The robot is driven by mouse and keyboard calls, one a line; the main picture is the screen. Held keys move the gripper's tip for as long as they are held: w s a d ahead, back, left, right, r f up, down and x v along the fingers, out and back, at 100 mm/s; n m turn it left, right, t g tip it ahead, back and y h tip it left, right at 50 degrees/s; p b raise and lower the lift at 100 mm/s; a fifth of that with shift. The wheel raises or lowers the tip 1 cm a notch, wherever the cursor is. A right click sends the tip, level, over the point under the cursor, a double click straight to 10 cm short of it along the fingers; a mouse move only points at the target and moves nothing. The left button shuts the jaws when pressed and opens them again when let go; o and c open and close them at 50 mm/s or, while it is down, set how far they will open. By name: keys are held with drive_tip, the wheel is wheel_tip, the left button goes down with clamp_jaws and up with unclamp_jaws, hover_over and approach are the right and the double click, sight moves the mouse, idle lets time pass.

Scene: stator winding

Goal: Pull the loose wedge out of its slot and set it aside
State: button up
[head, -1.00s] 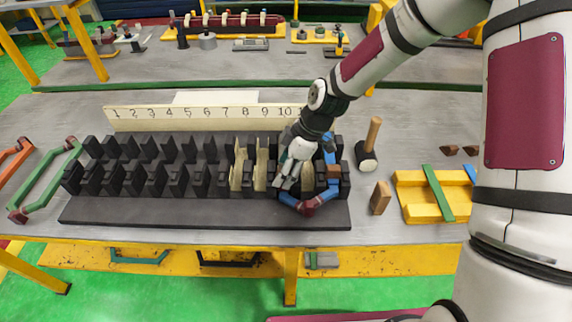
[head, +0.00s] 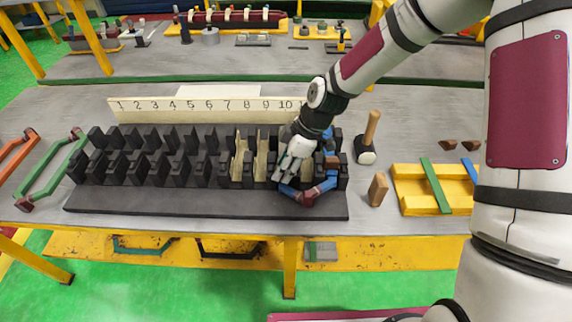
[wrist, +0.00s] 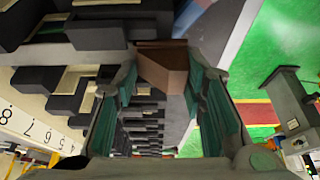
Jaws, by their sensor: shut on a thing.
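The black slotted stator block (head: 80,195) lies on the bench, with rows of upright black teeth. My gripper (head: 282,180) is low among the teeth toward the block's right end, beside the blue coil (head: 290,193) with dark red parts. In the wrist view, my gripper (wrist: 163,72) has its green-padded fingers on either side of a brown wedge (wrist: 165,66) and is shut on it. The head view hides the held wedge behind the gripper. I cannot tell how much of it is still in its slot.
A numbered board (head: 200,106) stands behind the block. Cream liners (head: 248,170) sit in slots left of my gripper. At right are a mallet (head: 367,146), a wooden block (head: 378,189), a yellow tray (head: 410,200) and two small brown pieces (head: 448,145). Bare bench lies between them.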

drive_tip(key=shift+s, duration=0.1)
drive_tip(key=o, duration=1.2)
drive_tip(key=shift+r, duration=0.1)
drive_tip(key=v, duration=1.1)
drive_tip(key=shift+d+r, duration=0.1)
drive_tip(key=shift+r, duration=0.3)
